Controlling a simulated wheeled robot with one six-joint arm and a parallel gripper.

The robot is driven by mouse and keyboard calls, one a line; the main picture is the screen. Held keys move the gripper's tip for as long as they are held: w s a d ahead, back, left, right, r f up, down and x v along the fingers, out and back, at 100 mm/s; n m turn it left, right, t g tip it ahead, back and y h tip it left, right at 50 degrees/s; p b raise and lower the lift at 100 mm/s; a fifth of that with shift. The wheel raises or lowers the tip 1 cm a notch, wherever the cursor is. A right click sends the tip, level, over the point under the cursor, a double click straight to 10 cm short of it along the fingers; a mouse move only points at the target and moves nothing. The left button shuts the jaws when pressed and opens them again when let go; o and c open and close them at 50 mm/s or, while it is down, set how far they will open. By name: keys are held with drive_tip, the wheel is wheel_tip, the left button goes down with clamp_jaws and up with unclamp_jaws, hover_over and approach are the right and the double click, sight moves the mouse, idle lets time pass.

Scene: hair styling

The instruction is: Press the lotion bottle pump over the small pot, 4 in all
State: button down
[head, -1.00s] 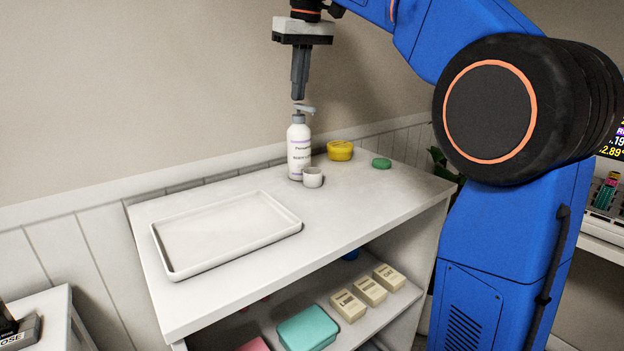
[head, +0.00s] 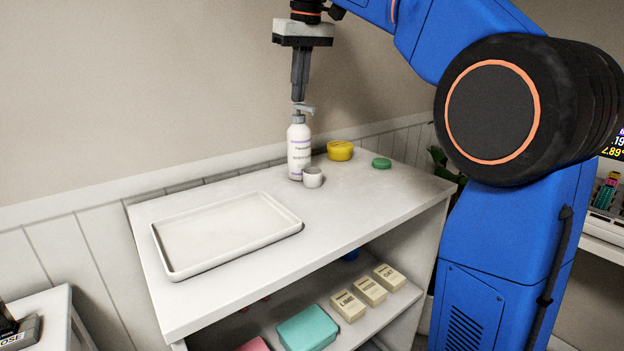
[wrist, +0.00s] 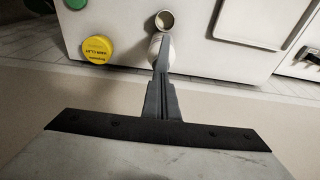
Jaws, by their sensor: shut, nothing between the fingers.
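The white lotion bottle (head: 299,150) stands upright at the back of the white tabletop. Its grey pump head (head: 305,109) has a spout pointing right. The small white pot (head: 313,178) stands just in front of the bottle, at its lower right. My gripper (head: 298,99) points straight down with its fingers together, right above the pump head; I cannot tell whether they touch. In the wrist view, the fingers (wrist: 161,66) hide most of the bottle (wrist: 156,46), and the pot's open mouth (wrist: 165,19) shows just beyond.
A white tray (head: 170,261) lies on the left of the tabletop. A yellow tin (head: 340,151) and a green disc (head: 381,163) sit to the right of the bottle. The wall is close behind. A shelf below holds boxes. The front middle of the tabletop is clear.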

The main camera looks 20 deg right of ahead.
drive_tip(key=shift+f, duration=0.75)
drive_tip(key=shift+r, duration=0.15)
drive_tip(key=shift+v, duration=0.95)
drive_tip(key=shift+w+f, duration=0.2)
drive_tip(key=shift+f, duration=0.05)
